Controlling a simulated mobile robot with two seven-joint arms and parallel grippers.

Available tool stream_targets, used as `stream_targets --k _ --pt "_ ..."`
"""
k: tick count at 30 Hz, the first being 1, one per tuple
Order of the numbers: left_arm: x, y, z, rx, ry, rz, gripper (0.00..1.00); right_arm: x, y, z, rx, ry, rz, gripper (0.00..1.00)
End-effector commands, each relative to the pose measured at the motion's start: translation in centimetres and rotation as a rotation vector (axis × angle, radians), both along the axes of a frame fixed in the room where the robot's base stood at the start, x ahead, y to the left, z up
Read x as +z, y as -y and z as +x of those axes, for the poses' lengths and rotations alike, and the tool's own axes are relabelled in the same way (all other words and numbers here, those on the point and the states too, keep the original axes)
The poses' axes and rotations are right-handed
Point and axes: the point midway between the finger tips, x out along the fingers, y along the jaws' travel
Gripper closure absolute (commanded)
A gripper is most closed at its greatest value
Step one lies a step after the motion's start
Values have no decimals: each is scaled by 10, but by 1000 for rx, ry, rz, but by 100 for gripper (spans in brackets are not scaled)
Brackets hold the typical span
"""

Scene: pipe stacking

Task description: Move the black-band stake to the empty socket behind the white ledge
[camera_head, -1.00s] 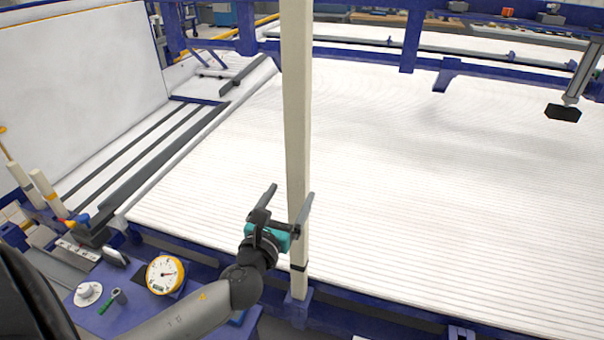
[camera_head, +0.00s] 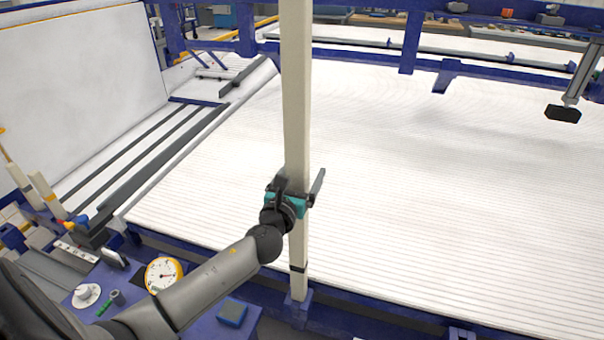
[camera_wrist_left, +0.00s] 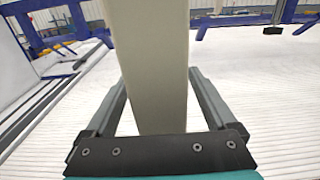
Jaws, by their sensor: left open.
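The black-band stake (camera_head: 296,100) is a tall cream square post in the head view, upright, with a black band near its foot. Its foot stands in a blue socket (camera_head: 300,304) on the near rail. My left gripper (camera_head: 297,186) is open with its fingers on either side of the stake, well above the band. In the left wrist view the stake (camera_wrist_left: 150,60) rises between the two open fingers (camera_wrist_left: 160,105), close to the palm. I cannot make out an empty socket. My right gripper is not in view.
A wide white ribbed surface (camera_head: 420,190) lies behind the stake, framed by blue beams. At the left are shorter stakes (camera_head: 47,195), a yellow-rimmed dial (camera_head: 163,275) and small items on a blue bench. A white panel (camera_head: 80,70) stands at the back left.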

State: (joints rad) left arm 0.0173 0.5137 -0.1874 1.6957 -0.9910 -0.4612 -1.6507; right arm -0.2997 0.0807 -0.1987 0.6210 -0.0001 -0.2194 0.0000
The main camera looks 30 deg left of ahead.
Motion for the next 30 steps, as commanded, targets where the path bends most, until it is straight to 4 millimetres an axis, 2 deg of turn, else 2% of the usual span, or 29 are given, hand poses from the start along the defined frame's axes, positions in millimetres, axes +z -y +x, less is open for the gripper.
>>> stream_targets --k 2,25,30 --pt "0 0 0 0 0 0 11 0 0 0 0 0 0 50" --pt "0 0 0 1 0 0 98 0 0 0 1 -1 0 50" --pt "0 0 0 1 0 0 100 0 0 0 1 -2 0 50"
